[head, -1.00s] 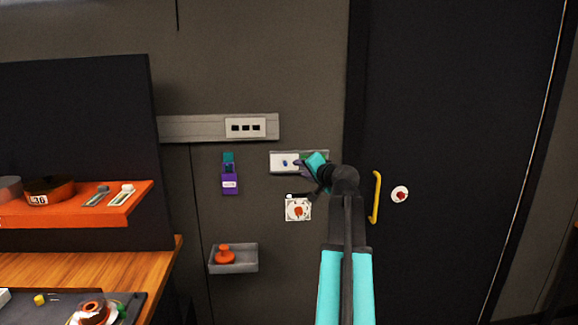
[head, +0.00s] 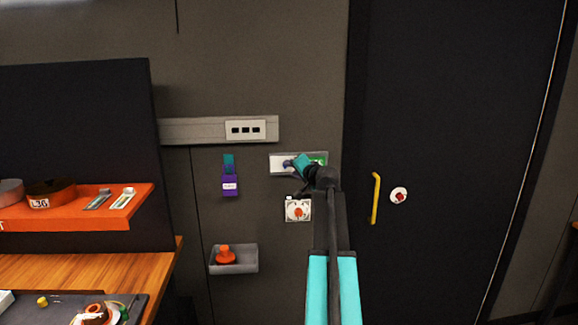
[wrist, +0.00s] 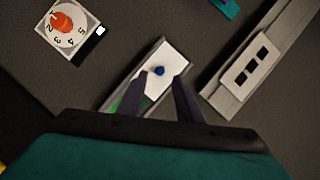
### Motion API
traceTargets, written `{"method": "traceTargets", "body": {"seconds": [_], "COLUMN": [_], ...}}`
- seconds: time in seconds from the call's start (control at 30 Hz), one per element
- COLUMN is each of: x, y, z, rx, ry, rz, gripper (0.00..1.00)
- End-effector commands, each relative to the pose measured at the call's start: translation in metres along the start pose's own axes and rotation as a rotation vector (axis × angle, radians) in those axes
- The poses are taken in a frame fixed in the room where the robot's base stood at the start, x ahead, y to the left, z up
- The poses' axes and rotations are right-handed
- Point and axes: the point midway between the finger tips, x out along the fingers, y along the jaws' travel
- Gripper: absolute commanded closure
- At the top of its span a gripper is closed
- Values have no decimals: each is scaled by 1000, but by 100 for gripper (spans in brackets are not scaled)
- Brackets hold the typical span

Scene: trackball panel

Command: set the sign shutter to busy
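The sign (head: 278,168) is a grey-framed plate on the wall, left of the dark door. Its white shutter (wrist: 152,58) covers one part, with a small blue knob (wrist: 160,71) on it. A green patch shows on the sign's right in the head view (head: 321,159) and near my left finger in the wrist view. My gripper (wrist: 162,78) is open, its dark fingers apart on either side of the knob in the picture. I cannot tell whether they touch it. In the head view my gripper hides part of the sign.
A numbered dial (head: 298,209) with an orange knob is below the sign. A switch plate (head: 246,129) on a rail and a purple holder (head: 230,186) are to the left. A grey tray (head: 249,262) is lower. The door has a yellow handle (head: 375,198).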

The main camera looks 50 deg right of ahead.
Motion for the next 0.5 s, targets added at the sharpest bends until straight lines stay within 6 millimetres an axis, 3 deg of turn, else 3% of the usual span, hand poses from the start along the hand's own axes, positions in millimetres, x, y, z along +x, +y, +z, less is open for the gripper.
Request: {"method": "traceTargets", "body": {"seconds": [0.2,0.5], "x": [28,51], "y": [-2,0], "z": [-1,0], "rx": [0,0], "ry": [-2,-1], "rz": [0,1], "gripper": [68,68]}}
